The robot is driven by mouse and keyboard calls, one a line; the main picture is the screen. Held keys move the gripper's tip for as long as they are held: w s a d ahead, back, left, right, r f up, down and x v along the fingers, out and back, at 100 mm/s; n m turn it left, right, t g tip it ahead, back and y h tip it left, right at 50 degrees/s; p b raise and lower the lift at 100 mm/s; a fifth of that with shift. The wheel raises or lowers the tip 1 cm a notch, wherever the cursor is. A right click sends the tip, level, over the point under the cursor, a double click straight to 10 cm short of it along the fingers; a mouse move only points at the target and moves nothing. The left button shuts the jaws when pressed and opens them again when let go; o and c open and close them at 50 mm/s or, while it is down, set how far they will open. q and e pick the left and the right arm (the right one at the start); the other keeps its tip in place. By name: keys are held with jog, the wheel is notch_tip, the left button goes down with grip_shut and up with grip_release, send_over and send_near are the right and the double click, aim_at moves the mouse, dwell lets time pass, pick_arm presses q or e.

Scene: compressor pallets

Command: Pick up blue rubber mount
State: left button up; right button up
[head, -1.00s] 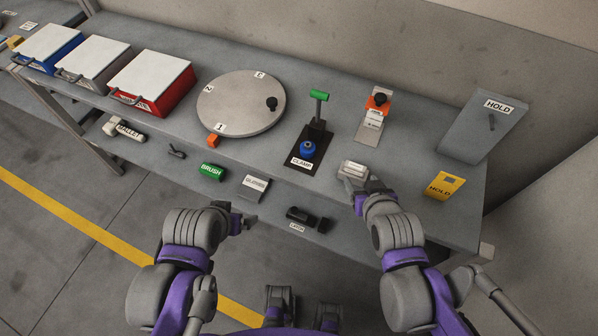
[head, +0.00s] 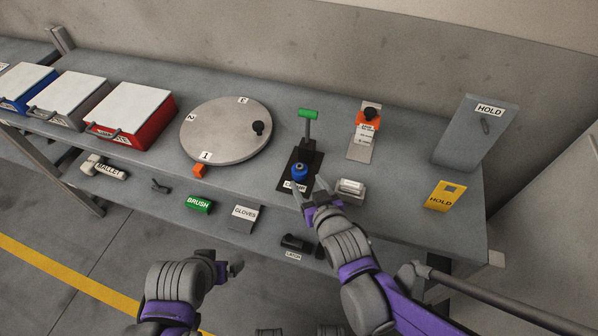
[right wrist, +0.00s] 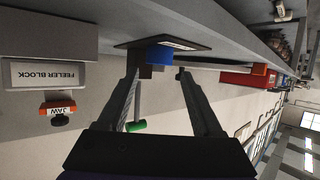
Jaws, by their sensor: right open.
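The blue rubber mount (head: 299,171) sits on the black clamp base (head: 308,158), in front of the green-handled clamp (head: 308,114). My right gripper (head: 309,186) is open just in front of it, fingers pointing toward it. In the right wrist view, which is upside down, the blue mount (right wrist: 158,55) appears beyond and between the open fingertips (right wrist: 159,72), and nothing is held. Whether a finger touches it is unclear. My left gripper (head: 232,266) is low in front of the bench, away from the mount; its jaw opening is unclear.
A grey feeler block (head: 350,190) lies close right of my right gripper. The round turntable (head: 225,131) stands left of the clamp. An orange jaw stand (head: 367,125) is behind right. The brush block (head: 199,204) and gloves block (head: 245,216) are on the lower shelf.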

aim_at(301, 171)
jog(key=x, duration=0.7)
jog(key=shift+w, duration=0.15)
grip_shut()
jog(key=shift+r, duration=0.15)
